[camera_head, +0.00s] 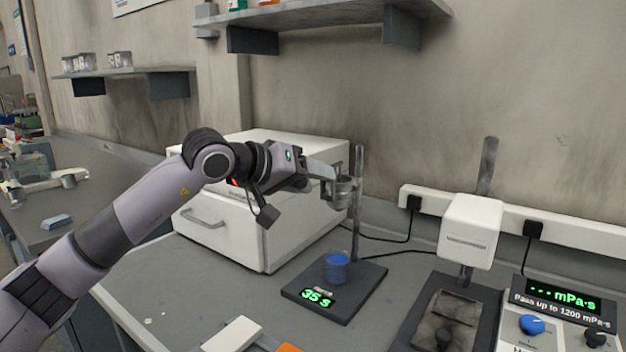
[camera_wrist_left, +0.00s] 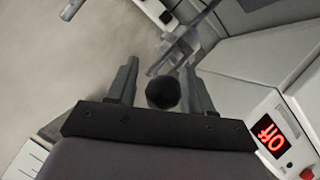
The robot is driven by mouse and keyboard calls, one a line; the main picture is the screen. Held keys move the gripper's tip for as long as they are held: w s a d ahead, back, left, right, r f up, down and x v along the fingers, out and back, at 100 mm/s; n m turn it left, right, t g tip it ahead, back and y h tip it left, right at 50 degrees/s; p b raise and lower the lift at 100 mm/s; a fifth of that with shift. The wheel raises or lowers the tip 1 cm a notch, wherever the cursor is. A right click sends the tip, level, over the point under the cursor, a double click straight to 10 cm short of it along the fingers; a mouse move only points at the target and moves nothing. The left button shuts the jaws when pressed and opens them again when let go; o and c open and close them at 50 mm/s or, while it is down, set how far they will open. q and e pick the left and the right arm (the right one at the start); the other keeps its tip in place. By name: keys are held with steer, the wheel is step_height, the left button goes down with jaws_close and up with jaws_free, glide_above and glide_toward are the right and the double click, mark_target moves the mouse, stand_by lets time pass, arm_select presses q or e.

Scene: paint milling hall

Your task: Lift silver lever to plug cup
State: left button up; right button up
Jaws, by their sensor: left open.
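My left gripper (camera_head: 318,176) is open, beside the metal cup (camera_head: 345,192) held on the upright rod of a stand. In the left wrist view, the two fingers of this gripper (camera_wrist_left: 160,70) stand apart, with a dark round knob (camera_wrist_left: 163,93) showing between them. A grey metal strip (camera_wrist_left: 166,58), which looks like the silver lever, runs just beyond the knob toward the cup parts. I cannot tell whether the fingers touch either. A clear beaker with blue content (camera_head: 336,266) stands on the stand's base below the cup. My right gripper is out of view.
The stand's dark base (camera_head: 352,300) has a green display reading 35 s. A white box-shaped cabinet (camera_head: 225,225) stands close behind the left arm. A white instrument (camera_head: 470,230) and a mPa·s meter (camera_head: 560,305) are at the right. A shelf (camera_head: 320,15) hangs above.

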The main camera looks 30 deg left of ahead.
arm_select(q)
steer(key=b+v, duration=0.1)
steer(key=v, duration=0.5)
steer(key=shift+r, duration=0.2)
steer(key=shift+s, duration=0.15)
steer(key=shift+s+a, duration=0.1)
